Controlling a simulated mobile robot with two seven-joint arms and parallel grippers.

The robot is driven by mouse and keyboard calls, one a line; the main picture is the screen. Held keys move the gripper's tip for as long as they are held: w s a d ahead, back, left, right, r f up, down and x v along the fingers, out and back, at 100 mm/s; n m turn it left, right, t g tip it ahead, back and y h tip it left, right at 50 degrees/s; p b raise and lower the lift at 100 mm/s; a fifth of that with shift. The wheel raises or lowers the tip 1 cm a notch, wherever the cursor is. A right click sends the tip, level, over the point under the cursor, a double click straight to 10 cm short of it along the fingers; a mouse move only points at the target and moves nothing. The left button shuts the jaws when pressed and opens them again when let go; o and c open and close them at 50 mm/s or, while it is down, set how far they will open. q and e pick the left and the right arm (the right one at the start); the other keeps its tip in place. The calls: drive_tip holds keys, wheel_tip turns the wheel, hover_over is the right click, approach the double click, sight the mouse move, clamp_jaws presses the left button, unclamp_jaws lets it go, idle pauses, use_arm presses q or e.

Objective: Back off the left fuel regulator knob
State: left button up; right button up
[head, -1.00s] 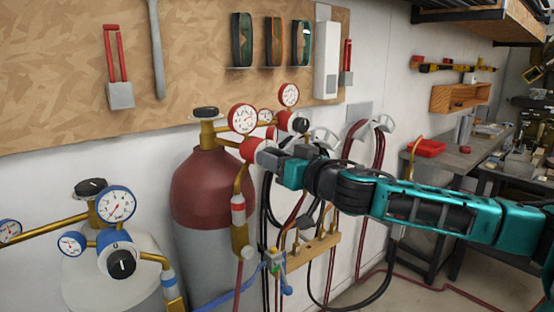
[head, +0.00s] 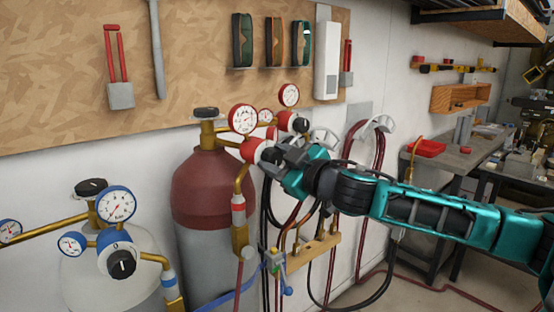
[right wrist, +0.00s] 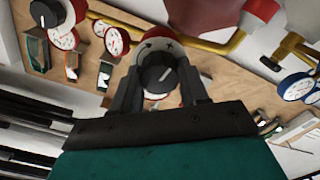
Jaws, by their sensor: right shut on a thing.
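The left fuel regulator (head: 250,149) is red with a white collar, mounted on the dark red cylinder, with a large gauge (head: 243,118) above it. Its black knob (head: 271,155) faces right toward my right gripper (head: 275,160). My left gripper is not in view.
A second red regulator with a black knob (head: 301,125) sits close behind, above my right gripper. A blue regulator (head: 113,250) on a white cylinder stands at the front left. Hoses and a brass manifold (head: 315,250) hang below my right arm.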

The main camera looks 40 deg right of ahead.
drive_tip(key=n, duration=0.4)
drive_tip(key=shift+n, duration=0.3)
drive_tip(key=n, duration=0.4)
drive_tip(key=shift+n, duration=0.3)
drive_tip(key=n, duration=0.4)
drive_tip(key=shift+n, duration=0.3)
drive_tip(key=n, duration=0.4)
drive_tip(key=shift+f, duration=0.1)
drive_tip(key=n, duration=0.9)
drive_tip(key=shift+n, duration=0.3)
drive_tip(key=n, duration=0.5)
drive_tip(key=shift+d+n, duration=0.1)
drive_tip(key=shift+n, duration=1.6)
